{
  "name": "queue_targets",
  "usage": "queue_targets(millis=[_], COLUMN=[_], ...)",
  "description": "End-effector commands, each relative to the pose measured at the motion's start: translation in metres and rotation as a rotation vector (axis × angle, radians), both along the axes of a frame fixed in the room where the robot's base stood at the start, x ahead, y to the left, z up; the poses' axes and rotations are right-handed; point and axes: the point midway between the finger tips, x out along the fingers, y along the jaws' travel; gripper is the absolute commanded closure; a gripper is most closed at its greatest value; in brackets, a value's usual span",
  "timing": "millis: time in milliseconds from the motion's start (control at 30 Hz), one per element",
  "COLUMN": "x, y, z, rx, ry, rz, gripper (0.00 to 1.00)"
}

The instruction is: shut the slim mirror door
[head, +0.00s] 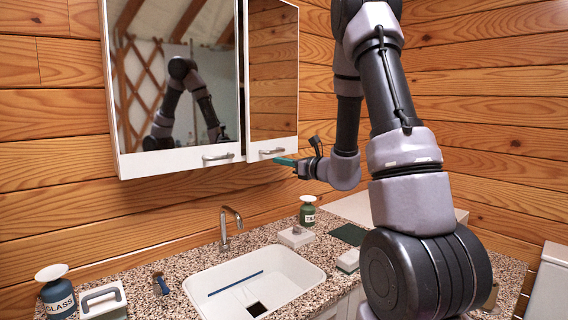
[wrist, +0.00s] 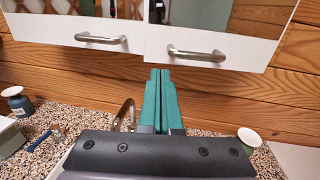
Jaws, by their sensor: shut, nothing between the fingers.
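The slim mirror door (head: 271,70) is the right-hand, narrower door of the wall cabinet. It stands slightly ajar, its left edge out from the wider door beside it. Its bar handle (head: 271,151) sits low on the white bottom strip; it also shows in the wrist view (wrist: 197,54). My gripper (head: 280,161) is shut and empty, its teal fingers together just below that handle.
The wider mirror door (head: 180,80) with its own handle (head: 219,156) looks shut. Below are a speckled counter, a white sink (head: 215,275), a tap (head: 228,225), a green bottle (head: 307,212) and a blue bottle (head: 57,298). The space between cabinet and counter is mostly clear.

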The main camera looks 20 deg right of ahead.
Motion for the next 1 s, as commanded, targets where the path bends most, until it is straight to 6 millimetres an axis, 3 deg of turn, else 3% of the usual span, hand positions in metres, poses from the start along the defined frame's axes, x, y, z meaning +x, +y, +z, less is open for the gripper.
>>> queue_targets(millis=[200,400,1000], x=[0.041,0.067,0.083], y=[0.027,0.042,0.052], z=[0.000,0.000,0.000], rx=[-0.001,0.000,0.000], ry=[-0.001,0.000,0.000], rz=[0.004,0.002,0.003], gripper=[1.00,1.00,1.00])
